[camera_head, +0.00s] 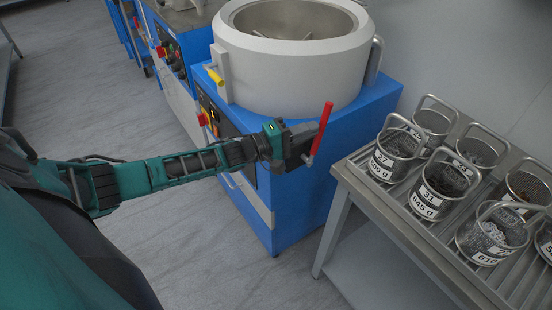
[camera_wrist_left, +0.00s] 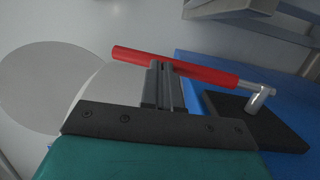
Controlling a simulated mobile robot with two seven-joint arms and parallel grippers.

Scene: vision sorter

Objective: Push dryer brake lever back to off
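The dryer brake lever (camera_head: 321,129) has a red handle and stands tilted up at the right front of the blue dryer cabinet (camera_head: 287,192). In the left wrist view the red handle (camera_wrist_left: 195,69) slants across the tips of my fingers. Its metal shank (camera_wrist_left: 260,100) joins a dark plate on the blue top. My left gripper (camera_head: 304,142) is right beside the lever. Its two fingers (camera_wrist_left: 158,86) are close together with nothing seen between them. The tips meet or nearly meet the handle; I cannot tell if they touch. My right gripper is out of view.
A grated metal table (camera_head: 395,215) with several labelled wire baskets (camera_head: 440,190) stands close on the right. Grey floor is open at front left.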

